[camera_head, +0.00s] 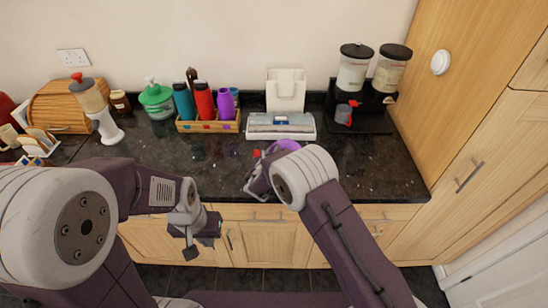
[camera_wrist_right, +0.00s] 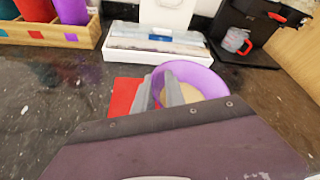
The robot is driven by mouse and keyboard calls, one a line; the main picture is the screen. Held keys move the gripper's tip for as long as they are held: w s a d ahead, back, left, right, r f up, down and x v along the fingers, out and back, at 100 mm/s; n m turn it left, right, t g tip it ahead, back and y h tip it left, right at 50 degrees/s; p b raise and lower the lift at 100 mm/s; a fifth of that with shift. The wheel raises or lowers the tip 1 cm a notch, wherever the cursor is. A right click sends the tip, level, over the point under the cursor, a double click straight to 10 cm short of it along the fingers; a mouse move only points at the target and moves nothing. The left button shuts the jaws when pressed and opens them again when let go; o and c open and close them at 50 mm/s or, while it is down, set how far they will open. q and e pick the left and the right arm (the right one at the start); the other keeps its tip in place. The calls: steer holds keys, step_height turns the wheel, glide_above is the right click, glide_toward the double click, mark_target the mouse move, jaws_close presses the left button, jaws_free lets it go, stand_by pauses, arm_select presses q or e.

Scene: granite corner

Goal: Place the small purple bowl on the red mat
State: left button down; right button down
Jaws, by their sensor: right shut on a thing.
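The small purple bowl (camera_wrist_right: 205,78) has a pale inside and shows in the right wrist view; in the head view its purple edge (camera_head: 286,145) shows behind my right gripper. My right gripper (camera_wrist_right: 168,92) is shut on the bowl's near left rim; it also shows in the head view (camera_head: 259,160). The red mat (camera_wrist_right: 122,96) lies on the dark counter, with its visible part left of the bowl; a small red part shows in the head view (camera_head: 257,153). Whether the bowl touches the mat is unclear. My left gripper (camera_head: 194,246) hangs before the cabinets, apart from the bowl.
Behind the bowl stands a white box (camera_head: 281,125) with a wrapped roll. A wooden crate (camera_head: 209,125) of bottles is to its left, a black dispenser stand (camera_head: 360,118) to its right. Bare counter (camera_head: 384,170) lies at right.

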step_height(320, 180, down, 4)
steer(key=shift+r+p, duration=0.2)
steer(key=shift+p, duration=0.15)
steer(key=shift+f, duration=0.2)
steer(key=c, duration=1.8)
jaws_free()
steer(key=shift+f+b, duration=0.15)
steer(key=shift+b, duration=0.15)
steer(key=o, duration=0.4)
